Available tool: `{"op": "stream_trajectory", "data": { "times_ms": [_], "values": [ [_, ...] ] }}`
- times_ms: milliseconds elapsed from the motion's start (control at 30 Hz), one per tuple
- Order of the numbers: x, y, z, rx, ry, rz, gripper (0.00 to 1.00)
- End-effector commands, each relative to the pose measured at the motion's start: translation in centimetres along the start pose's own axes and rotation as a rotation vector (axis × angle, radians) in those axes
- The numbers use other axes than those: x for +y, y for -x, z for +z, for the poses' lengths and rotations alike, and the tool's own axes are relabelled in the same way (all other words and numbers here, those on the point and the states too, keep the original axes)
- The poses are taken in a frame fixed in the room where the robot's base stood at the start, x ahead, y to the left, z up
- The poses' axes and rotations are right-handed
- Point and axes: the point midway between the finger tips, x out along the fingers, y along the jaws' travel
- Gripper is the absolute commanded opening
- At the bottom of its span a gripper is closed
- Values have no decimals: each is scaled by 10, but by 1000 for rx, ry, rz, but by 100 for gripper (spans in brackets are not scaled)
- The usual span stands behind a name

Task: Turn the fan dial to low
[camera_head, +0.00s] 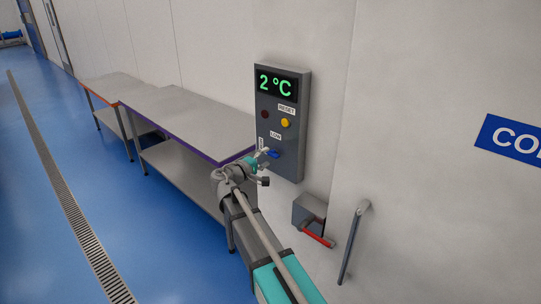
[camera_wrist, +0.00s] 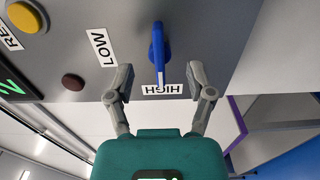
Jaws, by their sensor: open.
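The fan dial is a blue lever-like knob (camera_wrist: 158,52) on the grey control panel (camera_head: 292,165). In the wrist view its long tip points at the HIGH label (camera_wrist: 163,90), and the LOW label (camera_wrist: 102,47) is to its left. In the head view the blue dial (camera_head: 273,154) sits low on the panel, below the LOW label (camera_head: 276,134). My gripper (camera_wrist: 160,76) is open, with one finger on each side of the dial's lower end. Gaps show between dial and fingers; contact is not visible. In the head view my gripper (camera_head: 264,166) is beside the dial.
The panel also has a green "2 °C" display (camera_head: 276,84), a yellow button (camera_head: 285,122) by RESET and a dark red button (camera_head: 264,114). Steel tables (camera_head: 185,121) stand left along the wall. A grey box with a red lever (camera_head: 317,236) and a vertical handle (camera_head: 352,243) are lower right.

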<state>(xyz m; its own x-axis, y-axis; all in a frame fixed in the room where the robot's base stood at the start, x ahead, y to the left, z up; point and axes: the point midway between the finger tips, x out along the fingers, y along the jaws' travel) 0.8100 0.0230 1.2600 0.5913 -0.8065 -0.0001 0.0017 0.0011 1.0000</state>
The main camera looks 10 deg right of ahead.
Motion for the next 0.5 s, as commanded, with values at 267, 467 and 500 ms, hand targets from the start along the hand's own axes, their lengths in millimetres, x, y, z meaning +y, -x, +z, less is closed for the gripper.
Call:
{"op": "stream_trajectory", "data": {
  "times_ms": [267,467,500],
  "values": [
    [0,-28,0,-1,0,0,69],
    [0,-33,0,-1,0,0,69],
    [0,-33,1,-1,0,0,69]
  ]
}}
